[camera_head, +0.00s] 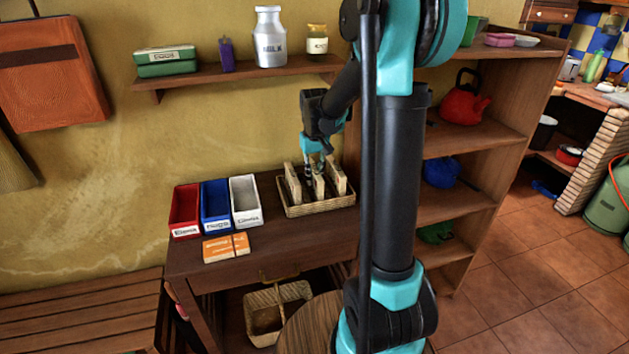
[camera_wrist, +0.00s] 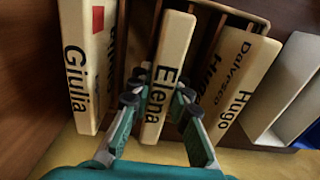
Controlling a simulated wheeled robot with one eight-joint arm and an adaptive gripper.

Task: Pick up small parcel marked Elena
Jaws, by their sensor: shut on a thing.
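The parcel marked Elena (camera_wrist: 166,75) is a slim cream block standing upright in the middle of the wicker basket (camera_head: 310,208). My gripper (camera_wrist: 158,108) is shut on it, one finger on each side of its narrow labelled face. In the head view my gripper (camera_head: 316,170) reaches down into the basket from above, and the parcel is partly hidden behind the fingers. The parcel marked Giulia (camera_wrist: 80,65) stands on the left of it in the wrist view, and the parcel marked Hugo (camera_wrist: 240,80) on the right. I cannot tell whether the Elena parcel is lifted.
Red (camera_head: 185,208), blue (camera_head: 215,205) and white (camera_head: 245,200) labelled bins stand left of the basket on the table (camera_head: 310,240). Orange-topped boxes (camera_head: 226,246) lie before them. A wall shelf (camera_head: 235,74) overhangs behind; an open shelf unit (camera_head: 465,205) stands right.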

